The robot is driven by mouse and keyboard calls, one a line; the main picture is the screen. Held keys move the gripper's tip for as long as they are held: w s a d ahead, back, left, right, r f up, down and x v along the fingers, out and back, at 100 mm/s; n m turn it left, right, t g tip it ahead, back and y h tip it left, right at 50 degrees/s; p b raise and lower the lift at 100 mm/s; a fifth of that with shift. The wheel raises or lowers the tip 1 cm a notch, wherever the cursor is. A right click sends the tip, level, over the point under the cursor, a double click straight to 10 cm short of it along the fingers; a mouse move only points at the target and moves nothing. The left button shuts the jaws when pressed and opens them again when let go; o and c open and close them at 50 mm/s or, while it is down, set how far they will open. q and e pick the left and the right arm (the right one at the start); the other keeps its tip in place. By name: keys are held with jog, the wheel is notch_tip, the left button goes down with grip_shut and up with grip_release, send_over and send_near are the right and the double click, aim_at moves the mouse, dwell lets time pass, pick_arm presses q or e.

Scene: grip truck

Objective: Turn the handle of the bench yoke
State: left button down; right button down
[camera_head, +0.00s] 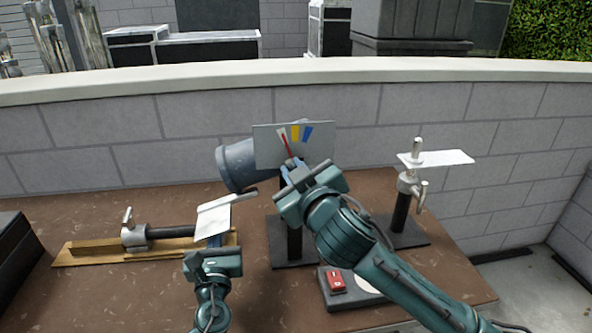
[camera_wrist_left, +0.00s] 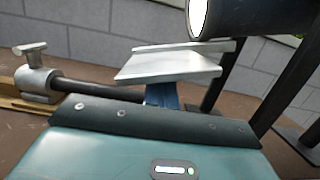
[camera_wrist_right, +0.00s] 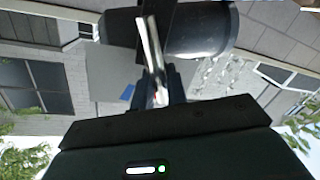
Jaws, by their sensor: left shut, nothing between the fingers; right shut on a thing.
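The bench yoke stands mid-bench on a dark post (camera_head: 294,238), carrying a grey-blue cylindrical head (camera_head: 238,166). A grey dial plate (camera_head: 266,148) has white, yellow and blue marks. Its red needle (camera_head: 286,144) leans left, beside the yellow mark. My right gripper (camera_head: 296,172) is in front of the dial, shut on the yoke's handle; the metal handle bar (camera_wrist_right: 151,48) shows between its fingers in the right wrist view. My left gripper (camera_head: 214,241) is shut and empty, lower left of the yoke. A white plate (camera_wrist_left: 168,66) is just beyond its blue fingers (camera_wrist_left: 162,96).
A clamp on a dark pipe (camera_head: 135,236) lies on a wooden board (camera_head: 85,252) at left. A stand with a white plate (camera_head: 445,158) is at right. A red switch (camera_head: 336,280) sits near the front. A block wall (camera_head: 90,135) runs behind the bench.

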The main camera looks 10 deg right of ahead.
jog(key=n, duration=0.2)
jog(key=f+n+h, duration=0.1)
jog(key=n, duration=0.2)
jog(key=shift+w+a+f+n+g+h, duration=0.1)
jog(key=shift+a+f+n+g+h, duration=0.1)
jog(key=shift+n+g+h, duration=0.15)
jog(key=n+h, duration=0.1)
jog(key=n, duration=0.2)
jog(key=shift+n, duration=0.35)
jog(key=shift+w+r+h, duration=0.1)
jog(key=shift+h, duration=0.15)
jog(key=c, duration=1.3)
grip_release()
jog(key=shift+d, duration=0.15)
jog(key=shift+a, duration=0.2)
jog(key=s, duration=0.4)
jog(key=s+r, duration=0.1)
jog(key=s, duration=0.3)
jog(key=s+r, duration=0.1)
jog(key=s, duration=0.3)
jog(key=shift+d+r, duration=0.1)
jog(key=shift+d, duration=0.05)
